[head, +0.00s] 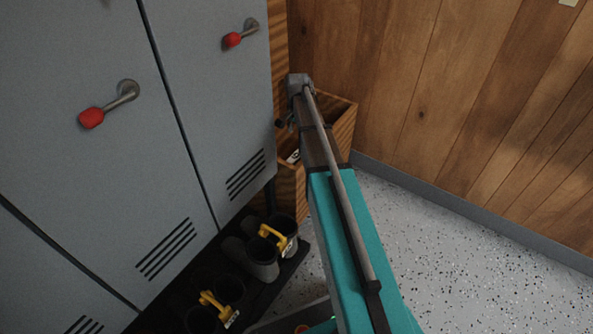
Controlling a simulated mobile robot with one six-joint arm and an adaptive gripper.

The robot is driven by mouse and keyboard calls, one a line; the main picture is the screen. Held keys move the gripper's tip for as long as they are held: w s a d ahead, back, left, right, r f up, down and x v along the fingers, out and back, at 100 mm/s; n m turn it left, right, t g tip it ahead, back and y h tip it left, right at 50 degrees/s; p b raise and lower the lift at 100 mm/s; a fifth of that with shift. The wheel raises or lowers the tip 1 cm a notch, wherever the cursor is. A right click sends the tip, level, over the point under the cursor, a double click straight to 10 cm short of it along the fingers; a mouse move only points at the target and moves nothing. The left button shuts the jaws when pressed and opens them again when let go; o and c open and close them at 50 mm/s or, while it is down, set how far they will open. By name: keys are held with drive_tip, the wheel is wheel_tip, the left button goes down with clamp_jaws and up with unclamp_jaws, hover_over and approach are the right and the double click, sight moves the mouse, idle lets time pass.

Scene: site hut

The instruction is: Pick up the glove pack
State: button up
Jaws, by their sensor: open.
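My arm reaches away to the wooden box (344,128) in the corner. My gripper (284,122) shows only as a small dark part below the grey wrist, over the box's left side, and the arm hides much of it. It is open. A small white and dark item (293,157) shows inside the box just below my gripper. It may be the glove pack, but too little shows to be sure. Whether my gripper touches it cannot be told. The arm covers the middle of the box.
Grey lockers (200,100) with red-tipped handles (91,118) stand at the left. Dark boots with yellow tags (272,238) stand on a black tray (292,263) below. Wood-panelled wall (450,100) closes the back. Speckled floor (450,260) at the right is clear.

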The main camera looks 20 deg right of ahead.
sight(296, 155)
drive_tip(key=shift+f+b, duration=4.05)
drive_tip(key=shift+f, duration=0.15)
drive_tip(key=shift+f, duration=0.1)
drive_tip(key=f+b, duration=0.1)
drive_tip(key=b, duration=0.1)
drive_tip(key=f+b, duration=0.1)
drive_tip(key=f, duration=0.1)
drive_tip(key=shift+s+a+f+b, duration=0.15)
drive_tip(key=shift+a+f+b, duration=0.05)
drive_tip(key=shift+a+b, duration=0.2)
drive_tip(key=shift+f+b, duration=0.75)
drive_tip(key=shift+f, duration=0.05)
clamp_jaws()
